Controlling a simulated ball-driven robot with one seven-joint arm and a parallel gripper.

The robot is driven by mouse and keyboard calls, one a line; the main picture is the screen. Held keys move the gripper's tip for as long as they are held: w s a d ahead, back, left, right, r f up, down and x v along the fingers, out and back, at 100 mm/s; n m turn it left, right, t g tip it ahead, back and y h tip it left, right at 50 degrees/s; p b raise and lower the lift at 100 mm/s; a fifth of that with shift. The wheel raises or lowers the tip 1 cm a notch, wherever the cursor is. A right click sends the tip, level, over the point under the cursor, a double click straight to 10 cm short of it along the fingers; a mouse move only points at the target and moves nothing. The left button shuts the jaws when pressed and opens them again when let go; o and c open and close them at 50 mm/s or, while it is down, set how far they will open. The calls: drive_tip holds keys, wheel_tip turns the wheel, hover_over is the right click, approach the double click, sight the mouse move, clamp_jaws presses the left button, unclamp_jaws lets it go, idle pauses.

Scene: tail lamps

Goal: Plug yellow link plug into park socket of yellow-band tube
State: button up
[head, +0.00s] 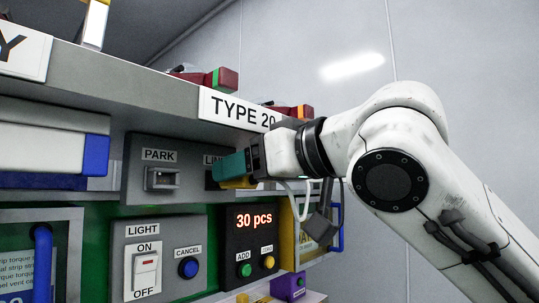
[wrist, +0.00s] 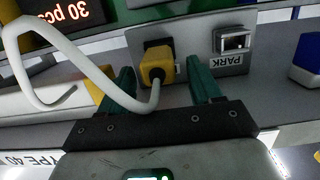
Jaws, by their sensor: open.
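The yellow link plug (wrist: 152,68) sits at the dark link socket beside the park socket, its white cable (wrist: 110,85) looping to the left in the wrist view. In the head view a bit of the plug (head: 239,183) shows under my fingers. My gripper (wrist: 163,76) is open, with one teal finger on each side of the plug and a gap visible. In the head view my gripper (head: 229,168) covers most of the link socket. The park socket (wrist: 233,41) looks empty; it also shows in the head view (head: 161,179). A white tube with a yellow band (wrist: 94,90) lies left in the wrist view.
A blue-banded tube (head: 95,155) lies left of the socket panel. Below the panel are a light switch box (head: 148,275) and a black counter display (head: 254,222). A shelf with a type label (head: 238,108) overhangs the sockets. Red-and-dark lamps rest on top.

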drive_tip(key=shift+w+a+f, duration=0.15)
drive_tip(key=shift+w+a, duration=0.25)
drive_tip(key=shift+a, duration=0.1)
drive_tip(key=shift+c, duration=0.4)
drive_tip(key=c, duration=1.1)
drive_tip(key=shift+s+d, duration=0.25)
drive_tip(key=shift+d, duration=0.1)
drive_tip(key=shift+s+d, duration=0.3)
drive_tip(key=shift+d, duration=0.1)
drive_tip(key=shift+v, duration=0.75)
drive_tip(key=shift+s+d, duration=0.45)
drive_tip(key=shift+d, duration=0.1)
